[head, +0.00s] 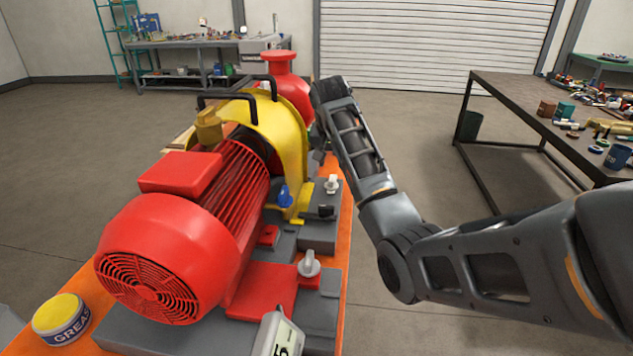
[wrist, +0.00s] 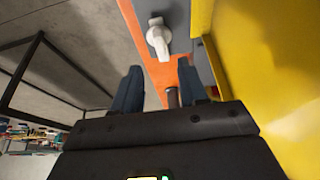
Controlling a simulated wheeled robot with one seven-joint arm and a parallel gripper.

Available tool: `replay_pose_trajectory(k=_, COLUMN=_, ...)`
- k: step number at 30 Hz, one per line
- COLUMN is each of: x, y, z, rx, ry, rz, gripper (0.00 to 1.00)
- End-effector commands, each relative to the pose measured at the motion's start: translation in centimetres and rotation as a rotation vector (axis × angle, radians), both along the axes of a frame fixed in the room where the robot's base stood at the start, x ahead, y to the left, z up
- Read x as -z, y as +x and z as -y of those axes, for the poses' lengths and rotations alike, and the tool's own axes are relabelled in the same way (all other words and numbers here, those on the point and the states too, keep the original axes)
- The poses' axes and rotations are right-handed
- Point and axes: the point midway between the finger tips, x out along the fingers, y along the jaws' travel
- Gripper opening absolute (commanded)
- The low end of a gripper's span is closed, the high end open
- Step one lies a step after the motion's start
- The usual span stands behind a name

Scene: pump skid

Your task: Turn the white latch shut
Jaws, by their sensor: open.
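The white latch (head: 332,184) sits on a grey block beside the yellow guard in the head view. In the wrist view a white latch (wrist: 159,38) shows at the top, on grey by the orange base, its handle pointing down the picture towards my gripper. My gripper (wrist: 160,80) is open and empty there. The latch lies beyond the fingertips, roughly in line with the gap, and apart from them. A small dark brown post shows between the fingers. In the head view my arm hides the gripper.
A blue latch (head: 285,196) and a larger pale grey latch (head: 309,264) are near the white one. The red motor (head: 165,255) and yellow guard (head: 278,130) stand to the left; the guard also fills the wrist view's right side (wrist: 285,70). A workbench (head: 540,110) stands right, with open floor between.

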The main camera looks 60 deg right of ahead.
Motion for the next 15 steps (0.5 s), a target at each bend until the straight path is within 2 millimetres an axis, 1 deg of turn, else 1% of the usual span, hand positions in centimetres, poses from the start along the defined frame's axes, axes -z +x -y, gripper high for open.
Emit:
replay_pose_trajectory(k=5, x=1.9, y=0.2, z=0.7, rx=0.003, ry=0.003, rz=-0.003, gripper=0.43)
replay_pose_trajectory(k=12, x=5.2, y=0.7, z=2.0, rx=0.0, ry=0.002, rz=-0.002, gripper=0.43)
replay_pose_trajectory(k=15, x=6.2, y=0.9, z=2.4, rx=0.0, ry=0.001, rz=-0.002, gripper=0.43)
